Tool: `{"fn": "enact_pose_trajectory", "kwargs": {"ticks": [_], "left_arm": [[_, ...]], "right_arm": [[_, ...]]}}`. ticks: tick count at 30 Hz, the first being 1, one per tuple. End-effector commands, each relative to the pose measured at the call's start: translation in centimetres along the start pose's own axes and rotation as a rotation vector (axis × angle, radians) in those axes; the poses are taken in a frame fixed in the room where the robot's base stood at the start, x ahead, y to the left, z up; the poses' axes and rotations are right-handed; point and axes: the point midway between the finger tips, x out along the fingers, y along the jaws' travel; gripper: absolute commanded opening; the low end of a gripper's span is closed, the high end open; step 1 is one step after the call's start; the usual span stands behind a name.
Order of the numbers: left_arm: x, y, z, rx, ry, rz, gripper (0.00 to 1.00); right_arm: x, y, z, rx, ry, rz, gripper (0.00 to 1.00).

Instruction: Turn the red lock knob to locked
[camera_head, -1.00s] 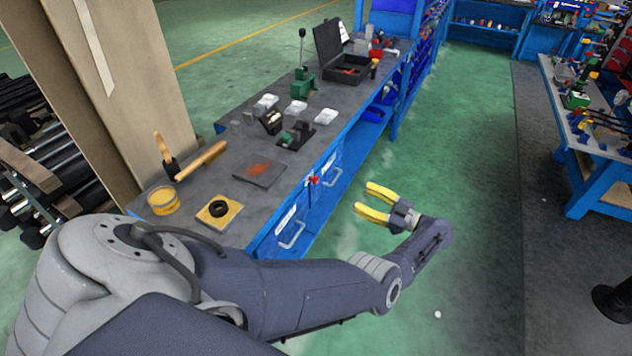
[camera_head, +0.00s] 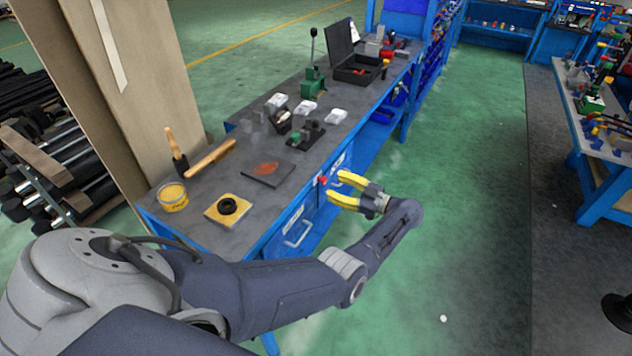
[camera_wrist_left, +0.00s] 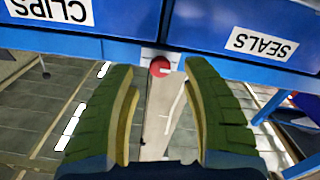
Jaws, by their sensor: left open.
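The red lock knob (camera_wrist_left: 160,67) sits on a light plate on the blue bench front, between the drawers labelled CLIPS and SEALS in the left wrist view. In the head view the knob (camera_head: 322,181) is a small red spot on the bench front. My left gripper (camera_head: 340,187) has yellow fingers and is open, close to the knob. In the left wrist view the left gripper (camera_wrist_left: 160,78) has its fingers spread to either side of the knob's line, with the knob apart from both. My right gripper is not in view.
The blue workbench (camera_head: 215,165) carries a yellow tin (camera_head: 172,198), a black ring on a yellow pad (camera_head: 228,207), a green press (camera_head: 313,82) and an open black case (camera_head: 355,62).

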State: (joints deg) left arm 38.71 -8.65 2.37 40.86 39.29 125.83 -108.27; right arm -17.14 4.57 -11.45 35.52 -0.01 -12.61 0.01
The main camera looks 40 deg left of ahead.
Motion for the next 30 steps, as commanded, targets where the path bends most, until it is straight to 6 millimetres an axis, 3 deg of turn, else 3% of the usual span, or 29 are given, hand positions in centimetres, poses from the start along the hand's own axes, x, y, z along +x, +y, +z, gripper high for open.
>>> {"fn": "enact_pose_trajectory", "kwargs": {"ticks": [10, 25, 30], "left_arm": [[2.7, 0.5, 0.1, -0.001, -0.004, 0.016, 0.48], [3.2, 0.6, 0.1, 0.0, -0.005, 0.018, 0.5], [3.2, 0.6, 0.1, -0.001, -0.005, 0.018, 0.31]], "right_arm": [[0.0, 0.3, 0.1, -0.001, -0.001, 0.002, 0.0], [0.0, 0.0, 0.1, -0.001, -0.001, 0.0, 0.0], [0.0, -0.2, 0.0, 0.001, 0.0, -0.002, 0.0]]}}
